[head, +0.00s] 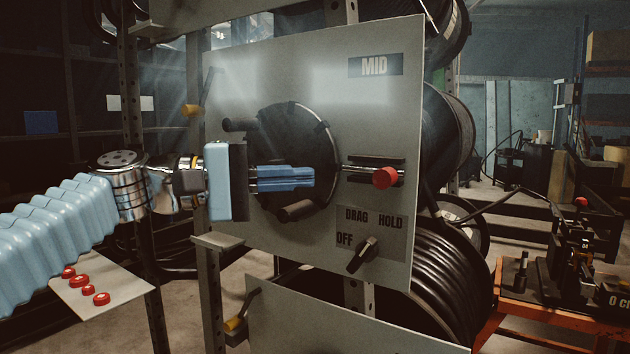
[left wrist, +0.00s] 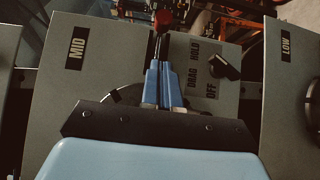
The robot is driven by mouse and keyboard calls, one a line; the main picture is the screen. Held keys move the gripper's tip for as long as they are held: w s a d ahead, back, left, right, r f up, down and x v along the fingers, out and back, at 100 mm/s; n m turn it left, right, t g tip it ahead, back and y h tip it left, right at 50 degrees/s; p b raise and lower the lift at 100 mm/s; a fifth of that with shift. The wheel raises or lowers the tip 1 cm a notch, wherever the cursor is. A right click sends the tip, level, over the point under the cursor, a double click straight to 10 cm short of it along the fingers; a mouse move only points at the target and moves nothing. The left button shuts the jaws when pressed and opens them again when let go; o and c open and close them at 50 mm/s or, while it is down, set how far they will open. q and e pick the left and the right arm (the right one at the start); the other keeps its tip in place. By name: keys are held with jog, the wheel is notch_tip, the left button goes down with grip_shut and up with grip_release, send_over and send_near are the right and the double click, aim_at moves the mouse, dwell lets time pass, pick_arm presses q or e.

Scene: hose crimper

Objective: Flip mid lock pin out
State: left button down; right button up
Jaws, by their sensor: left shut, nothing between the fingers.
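The mid lock pin has a red knob (head: 384,178) and a metal rod lying across a dark slotted bracket on the grey MID panel (head: 240,85). The red knob also shows in the left wrist view (left wrist: 162,18), just beyond my fingertips. My left gripper (head: 312,177) is shut and empty, with its blue fingers pointing right toward the pin, in front of the black round hub (head: 320,140). The fingertips appear a little short of the rod; whether they touch it I cannot tell. My left gripper also shows in the left wrist view (left wrist: 159,66). My right gripper is not in view.
Below the pin is a DRAG/HOLD/OFF selector knob (head: 362,255). The hub has dark handles near my fingers. Black hose reels (head: 445,270) stand behind the panel. An orange bench (head: 540,305) with a machine stands at the right. A LOW panel (left wrist: 292,90) lies beside the MID panel.

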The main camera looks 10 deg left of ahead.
pick_arm(q)
jog(key=v, duration=0.6)
jog(key=shift+a, duration=0.1)
dwell(0.3)
